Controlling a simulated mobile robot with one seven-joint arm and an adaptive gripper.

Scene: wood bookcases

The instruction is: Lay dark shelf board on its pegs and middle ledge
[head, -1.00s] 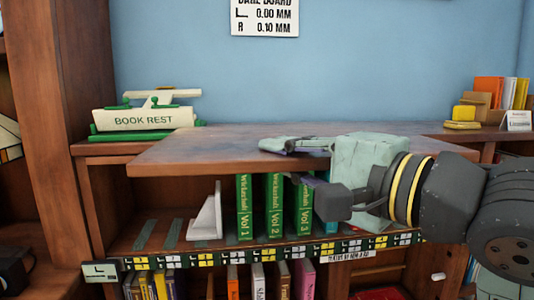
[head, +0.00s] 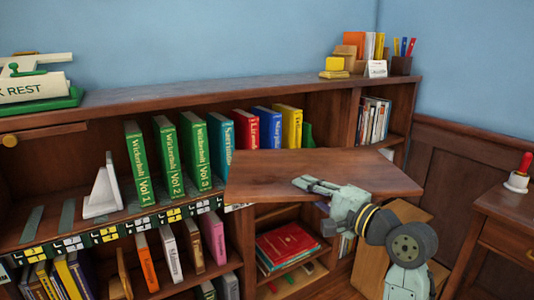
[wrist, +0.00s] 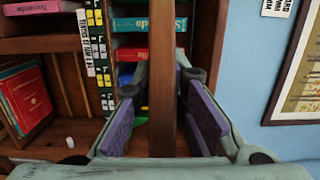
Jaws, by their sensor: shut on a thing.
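The dark shelf board (head: 262,180) is a flat, reddish-brown plank, held out in front of the bookcase (head: 240,88) and roughly level in the head view. My gripper (head: 312,188) is shut on its near right part, one finger on top and the other mostly hidden beneath. In the wrist view the board (wrist: 163,80) shows edge-on between the purple finger pads. The board hides the right end of the shelf strip and part of the bay behind. I cannot make out the pegs or the middle ledge.
Green volumes (head: 168,155) and a white bookend (head: 102,190) stand left of the board. Coloured books (head: 268,128) stand behind it. Red books (head: 287,243) lie in the bay below. A side table with a red-handled bell (head: 518,175) is at right.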

